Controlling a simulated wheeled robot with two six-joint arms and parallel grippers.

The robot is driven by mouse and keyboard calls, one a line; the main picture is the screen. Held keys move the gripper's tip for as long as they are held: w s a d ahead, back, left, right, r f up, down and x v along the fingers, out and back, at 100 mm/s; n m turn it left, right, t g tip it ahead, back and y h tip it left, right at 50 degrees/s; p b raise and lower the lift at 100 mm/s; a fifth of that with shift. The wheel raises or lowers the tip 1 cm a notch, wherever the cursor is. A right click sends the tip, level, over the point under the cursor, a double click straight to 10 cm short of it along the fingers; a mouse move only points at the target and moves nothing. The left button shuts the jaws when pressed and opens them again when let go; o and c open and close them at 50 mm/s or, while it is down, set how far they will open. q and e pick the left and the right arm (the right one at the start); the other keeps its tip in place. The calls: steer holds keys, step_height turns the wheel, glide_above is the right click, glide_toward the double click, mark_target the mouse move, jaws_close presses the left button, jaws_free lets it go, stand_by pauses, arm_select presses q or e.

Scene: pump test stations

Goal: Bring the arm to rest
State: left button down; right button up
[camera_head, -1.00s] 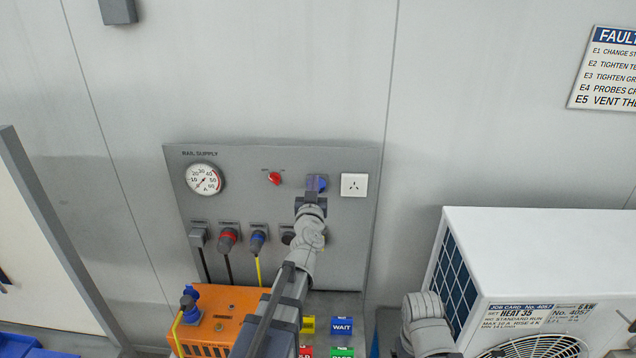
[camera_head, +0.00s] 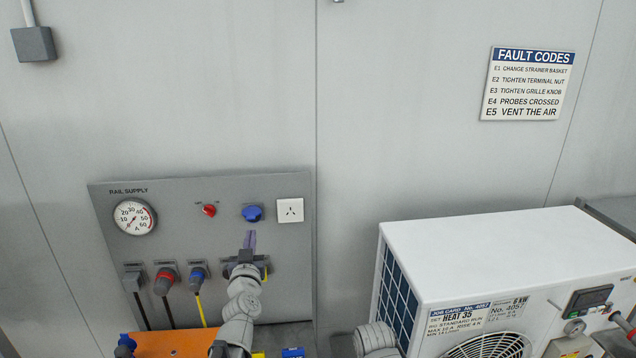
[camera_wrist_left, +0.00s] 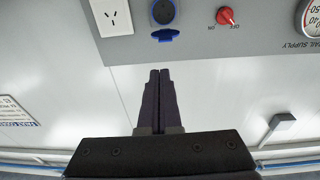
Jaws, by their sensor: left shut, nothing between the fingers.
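My left gripper (camera_head: 250,240) is shut and empty, in front of the rail supply panel (camera_head: 180,205). In the head view it shows just below the blue socket (camera_head: 252,213), and its arm comes up from the bottom. The left wrist view shows its two dark fingers (camera_wrist_left: 160,78) pressed together with nothing between them. Ahead of them in that view are the blue socket (camera_wrist_left: 163,12) and its hinged blue lid (camera_wrist_left: 166,36), with a visible gap from the fingertips. My right gripper is not in view.
The panel carries a gauge (camera_head: 134,217), a red switch (camera_head: 209,210), a white outlet (camera_head: 290,210) and plugs with cables. A white heat unit (camera_head: 490,255) stands at right. An orange box (camera_head: 170,343) is at bottom left.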

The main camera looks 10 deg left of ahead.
arm_select(q)
steer(key=s+d+f+m+g+h+b, duration=0.3)
steer(key=d+f+g+h+b, duration=0.15)
steer(key=d+f, duration=0.7)
steer(key=s+d+f+m+g+h+b, duration=0.4)
steer(key=d+f+g, duration=0.1)
steer(key=d+f, duration=0.7)
steer(key=s+a+f+g+y+b, duration=0.2)
steer(key=s+f+g+y+b, duration=0.3)
steer(key=s+f+g, duration=0.4)
steer(key=s+f, duration=0.6)
steer(key=s, duration=0.3)
steer(key=shift+s+n+y, duration=0.2)
steer(key=shift+n+y, duration=0.1)
steer(key=shift+y, duration=0.05)
